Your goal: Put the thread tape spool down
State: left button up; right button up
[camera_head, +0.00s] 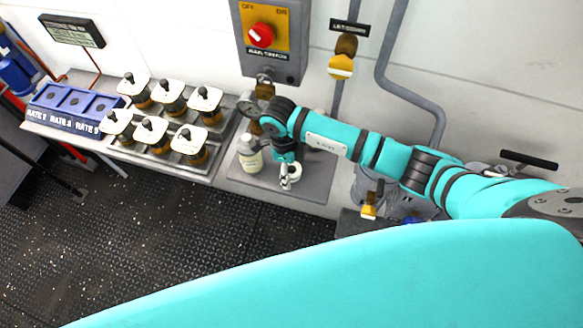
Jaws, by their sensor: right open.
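My right gripper (286,184) is at the end of the teal arm that comes in from the right. It points down over the grey shelf plate (312,186), close to the plate's front edge, and its fingers are open. A small white round thing, which looks like the thread tape spool (296,171), is right beside the fingers. The gripper partly hides it, and I cannot tell whether they touch. It appears to be at the plate's surface. My left gripper is not in view.
A cream bottle (249,153) stands on the plate just left of the gripper. Several lidded amber jars (151,131) stand on a tray further left, beside a blue three-slot rack (64,122). A switch box with a red knob (261,36) hangs behind. Bare plate lies right of the gripper.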

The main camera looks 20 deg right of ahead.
jog(key=c, duration=1.1)
